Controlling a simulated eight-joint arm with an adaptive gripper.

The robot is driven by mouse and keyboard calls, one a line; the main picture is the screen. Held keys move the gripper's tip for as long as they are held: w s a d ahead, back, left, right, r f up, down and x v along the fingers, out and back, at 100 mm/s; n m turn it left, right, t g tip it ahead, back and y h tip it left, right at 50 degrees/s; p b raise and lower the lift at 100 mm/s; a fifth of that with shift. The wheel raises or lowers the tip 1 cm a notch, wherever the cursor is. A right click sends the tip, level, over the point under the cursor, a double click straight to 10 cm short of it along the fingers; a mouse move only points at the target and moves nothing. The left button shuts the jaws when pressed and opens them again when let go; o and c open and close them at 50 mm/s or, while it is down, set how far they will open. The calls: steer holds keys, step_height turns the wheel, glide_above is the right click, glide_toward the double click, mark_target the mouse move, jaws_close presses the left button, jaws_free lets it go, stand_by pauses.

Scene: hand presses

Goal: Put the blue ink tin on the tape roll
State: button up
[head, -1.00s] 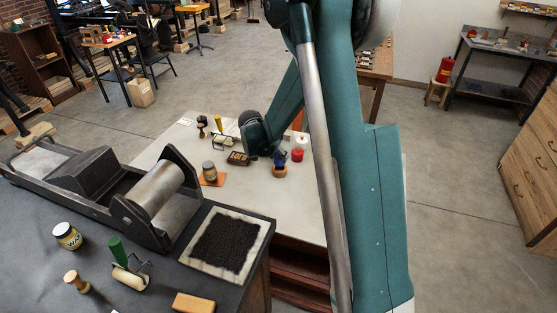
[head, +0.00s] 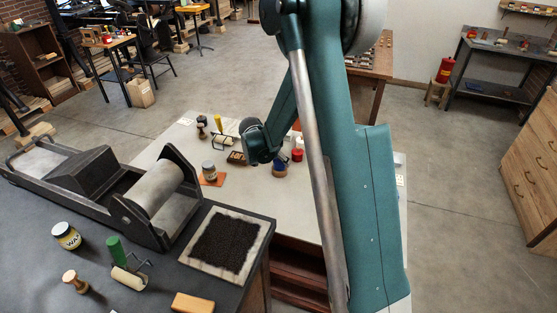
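The small blue ink tin (head: 279,161) shows on the white table, right at the tan tape roll (head: 279,172). It appears directly above or on the roll; whether it rests there is too small to tell. My gripper (head: 272,160) is close beside the tin, just left of it, below my dark wrist. Its fingers are mostly hidden by the wrist and too small to make out, so its opening does not show.
A red tin (head: 297,155) stands just right of the roll. A jar (head: 209,170) stands on an orange piece to the left. A yellow-handled roller (head: 218,125) and a dark stamp (head: 202,124) stand farther back.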

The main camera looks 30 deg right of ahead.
steer(key=shift+r, duration=0.1)
steer(key=shift+r, duration=0.1)
steer(key=p+v, duration=0.1)
steer(key=v, duration=1.1)
stand_by(0.3)
stand_by(0.6)
steer(key=s+a+r+n+t+y, duration=0.1)
steer(key=s+a+r+n+y, duration=0.15)
steer(key=s+r, duration=0.5)
steer(key=s+a+r+n+t+y, duration=0.1)
steer(key=s+a+r+n, duration=0.4)
steer(key=s, duration=0.4)
steer(key=s+a+r+n+t+y, duration=0.1)
steer(key=s+a+n, duration=0.1)
steer(key=s, duration=0.8)
steer(key=s+a+r+n+t+y, duration=0.1)
steer(key=s+a, duration=0.3)
steer(key=s, duration=0.6)
steer(key=shift+r+n, duration=0.8)
steer(key=shift+n, duration=0.05)
